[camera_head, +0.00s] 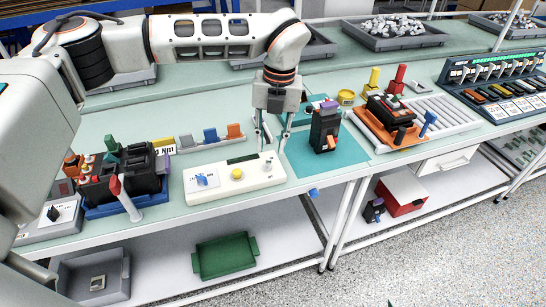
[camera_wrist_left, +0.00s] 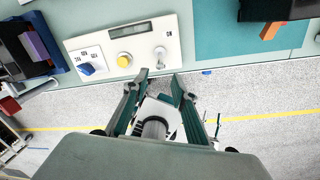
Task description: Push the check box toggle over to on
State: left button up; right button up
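The check box (camera_head: 215,183) is a white box on the bench, with a blue knob (camera_head: 206,180), a yellow button (camera_head: 237,174) and a small metal toggle (camera_head: 267,162) at its right end. My left gripper (camera_head: 272,148) points down at the toggle end of the box, fingers apart and empty. In the wrist view its fingertips (camera_wrist_left: 160,76) are just below the toggle in the picture. My right gripper is not in view.
A black breaker (camera_head: 324,130) stands on a teal mat (camera_head: 345,158) right of the box. A blue tray (camera_head: 125,204) with black devices is at its left. The bench's front edge is close to the box.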

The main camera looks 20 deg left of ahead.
aim_at(268, 162)
pick_arm(q)
jog(key=shift+a+f+p, duration=0.2)
jog(key=shift+f, duration=1.75)
jog(key=shift+a+f+p, duration=0.2)
jog(key=shift+f, duration=1.7)
grip_shut()
